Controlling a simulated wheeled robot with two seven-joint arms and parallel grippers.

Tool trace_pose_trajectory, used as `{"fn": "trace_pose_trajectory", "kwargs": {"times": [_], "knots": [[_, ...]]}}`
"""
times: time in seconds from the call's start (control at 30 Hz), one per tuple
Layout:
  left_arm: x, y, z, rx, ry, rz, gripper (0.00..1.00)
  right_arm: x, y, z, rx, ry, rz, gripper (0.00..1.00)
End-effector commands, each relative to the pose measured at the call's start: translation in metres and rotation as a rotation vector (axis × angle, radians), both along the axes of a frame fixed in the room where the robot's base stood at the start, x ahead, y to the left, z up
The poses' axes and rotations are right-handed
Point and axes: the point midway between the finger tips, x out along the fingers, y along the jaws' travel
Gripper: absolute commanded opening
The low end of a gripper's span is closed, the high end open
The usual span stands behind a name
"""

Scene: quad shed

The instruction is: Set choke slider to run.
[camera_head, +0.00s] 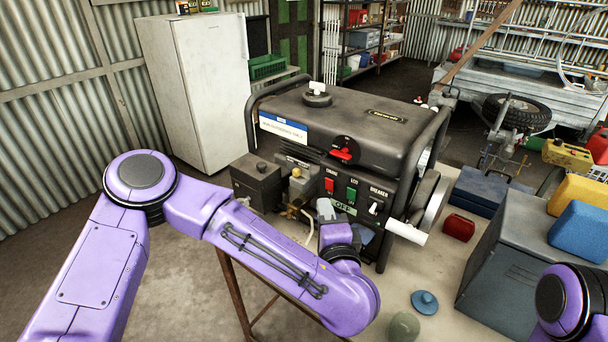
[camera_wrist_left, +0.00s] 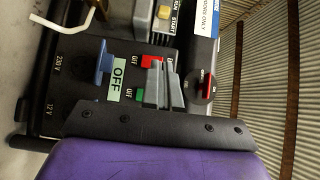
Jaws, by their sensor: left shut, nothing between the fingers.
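The generator (camera_head: 350,120) stands on the bench, with its control panel facing me. In the wrist view, a small yellow-tipped slider (camera_wrist_left: 164,12) sits at the top edge beside the words RUN and START. It is cut by the frame, so I cannot tell its exact setting. My left gripper (camera_head: 325,207) is shut and empty in front of the lower panel. Its fingers (camera_wrist_left: 156,70) also show in the wrist view, below the slider and over the switch area, apart from the slider. My right gripper is out of view; only part of that arm shows.
The panel has a red switch (camera_head: 329,184), a green switch (camera_head: 351,193), a white breaker lever (camera_head: 374,208) and a red knob (camera_head: 342,153). A blue plug-like part (camera_wrist_left: 103,62) and an OFF tag (camera_wrist_left: 117,79) are close to the fingers. A grey box (camera_head: 515,265) stands right.

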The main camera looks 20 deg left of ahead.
Motion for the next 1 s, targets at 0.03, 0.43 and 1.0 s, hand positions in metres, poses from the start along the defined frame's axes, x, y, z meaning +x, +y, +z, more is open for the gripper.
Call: {"fn": "trace_pose_trajectory", "kwargs": {"times": [0.03, 0.43, 1.0], "knots": [[0.004, 0.003, 0.003, -0.005, 0.009, 0.005, 0.00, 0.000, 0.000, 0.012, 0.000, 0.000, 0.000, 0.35], [0.061, 0.039, 0.004, 0.009, 0.001, 0.019, 0.00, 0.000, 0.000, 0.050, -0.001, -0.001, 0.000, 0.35], [0.072, 0.067, -0.001, 0.007, -0.003, 0.011, 0.00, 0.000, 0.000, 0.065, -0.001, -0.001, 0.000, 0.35]]}}
